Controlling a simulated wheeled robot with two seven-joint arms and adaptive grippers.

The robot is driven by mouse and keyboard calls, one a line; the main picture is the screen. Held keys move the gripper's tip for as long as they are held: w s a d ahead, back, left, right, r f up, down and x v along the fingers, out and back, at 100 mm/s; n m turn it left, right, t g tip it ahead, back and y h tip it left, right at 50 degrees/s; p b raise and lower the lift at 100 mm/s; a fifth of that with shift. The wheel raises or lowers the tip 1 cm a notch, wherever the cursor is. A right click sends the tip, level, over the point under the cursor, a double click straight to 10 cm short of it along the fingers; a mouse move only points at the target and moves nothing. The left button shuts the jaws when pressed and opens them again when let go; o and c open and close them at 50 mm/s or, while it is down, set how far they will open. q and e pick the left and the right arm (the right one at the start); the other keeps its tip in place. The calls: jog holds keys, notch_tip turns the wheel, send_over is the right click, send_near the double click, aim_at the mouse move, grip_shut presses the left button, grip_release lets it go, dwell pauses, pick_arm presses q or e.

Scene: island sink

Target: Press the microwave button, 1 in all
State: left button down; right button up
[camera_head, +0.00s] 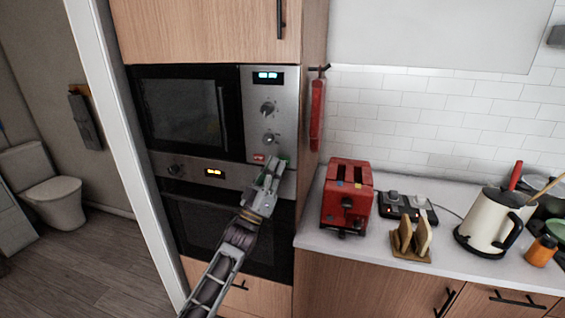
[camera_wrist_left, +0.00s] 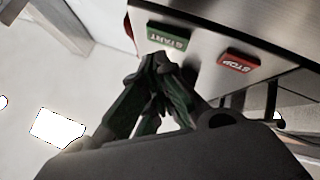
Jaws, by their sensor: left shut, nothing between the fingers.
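The microwave (camera_head: 186,108) is built into the tall wooden cabinet, with a steel control panel on its right side. Its red STOP button (camera_head: 259,157) shows at the panel's lower edge; the green START button (camera_head: 285,159) is just right of it, partly behind my gripper. In the left wrist view the green START button (camera_wrist_left: 167,37) and the red STOP button (camera_wrist_left: 238,61) both read clearly. My left gripper (camera_head: 272,168) is shut and empty, its tips just below the START button in both views. I cannot tell whether they touch it. My right gripper is not in view.
An oven (camera_head: 230,222) with a lit display sits below the microwave. On the counter (camera_head: 312,237) to the right stand a red toaster (camera_head: 346,195), a toast rack (camera_head: 412,240) and a kettle (camera_head: 490,220). A red object (camera_head: 317,115) hangs on the cabinet side.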

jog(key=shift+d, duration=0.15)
pick_arm(q)
jog(key=shift+w, duration=0.1)
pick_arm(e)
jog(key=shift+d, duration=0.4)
pick_arm(q)
jog(key=shift+w+d, duration=0.15)
jog(key=shift+w, duration=0.15)
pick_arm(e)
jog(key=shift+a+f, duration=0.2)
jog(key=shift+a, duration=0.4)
pick_arm(q)
jog(key=shift+w, duration=0.15)
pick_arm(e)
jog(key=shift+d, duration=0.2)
